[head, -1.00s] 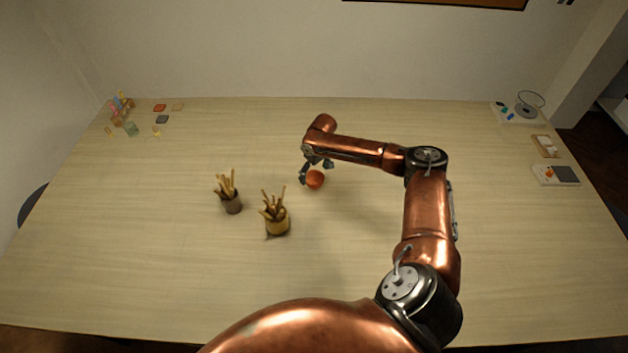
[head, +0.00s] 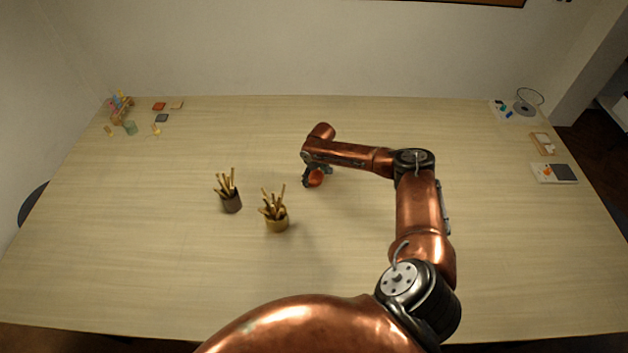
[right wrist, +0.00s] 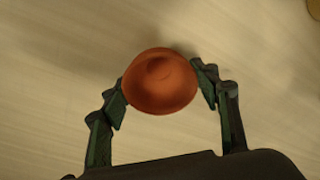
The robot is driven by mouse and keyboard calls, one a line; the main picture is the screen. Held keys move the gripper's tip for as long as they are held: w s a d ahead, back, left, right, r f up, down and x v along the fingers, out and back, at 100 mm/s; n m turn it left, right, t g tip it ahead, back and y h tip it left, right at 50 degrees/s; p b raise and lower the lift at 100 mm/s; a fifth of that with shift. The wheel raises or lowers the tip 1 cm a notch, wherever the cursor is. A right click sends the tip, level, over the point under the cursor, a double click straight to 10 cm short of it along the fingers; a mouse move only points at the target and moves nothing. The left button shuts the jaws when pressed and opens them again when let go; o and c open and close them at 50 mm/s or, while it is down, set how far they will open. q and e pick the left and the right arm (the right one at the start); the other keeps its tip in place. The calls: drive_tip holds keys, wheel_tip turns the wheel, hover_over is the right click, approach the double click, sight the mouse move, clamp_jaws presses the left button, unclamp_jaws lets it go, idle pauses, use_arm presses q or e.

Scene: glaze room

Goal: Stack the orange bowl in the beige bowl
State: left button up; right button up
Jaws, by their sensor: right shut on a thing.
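The orange bowl (head: 315,179) is held at my right gripper, near the middle of the table in the head view. In the right wrist view the same bowl (right wrist: 160,82) sits between the two dark fingers of my right gripper (right wrist: 162,88), which is shut on it. I cannot tell whether the bowl still touches the table. I cannot make out a beige bowl in either view; part of the table is hidden behind my right arm. My left gripper is not in view.
Small coloured items (head: 122,108) are at the far left. A round wire-topped item (head: 527,107) stands far right.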

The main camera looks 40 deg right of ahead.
drive_tip(key=c, duration=0.6)
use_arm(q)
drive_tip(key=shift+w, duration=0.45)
use_arm(e)
drive_tip(key=shift+c, duration=0.4)
drive_tip(key=shift+r, duration=0.1)
drive_tip(key=shift+r, duration=0.15)
wheel_tip(320, 180, up, 2)
drive_tip(key=shift+w+b, duration=0.1)
drive_tip(key=shift+b, duration=0.4)
drive_tip(key=s+a+r, duration=0.3)
drive_tip(key=s+r, duration=0.1)
drive_tip(key=r, duration=0.2)
drive_tip(key=shift+r+b, duration=0.15)
drive_tip(key=shift+b, duration=0.15)
drive_tip(key=s+a+r, duration=0.1)
drive_tip(key=s+a, duration=0.1)
drive_tip(key=s+a+r, duration=0.1)
drive_tip(key=s+a, duration=0.1)
drive_tip(key=s+a+r+b, duration=0.1)
drive_tip(key=s+a+r, duration=0.1)
drive_tip(key=shift+s+r, duration=0.1)
drive_tip(key=shift+s, duration=0.3)
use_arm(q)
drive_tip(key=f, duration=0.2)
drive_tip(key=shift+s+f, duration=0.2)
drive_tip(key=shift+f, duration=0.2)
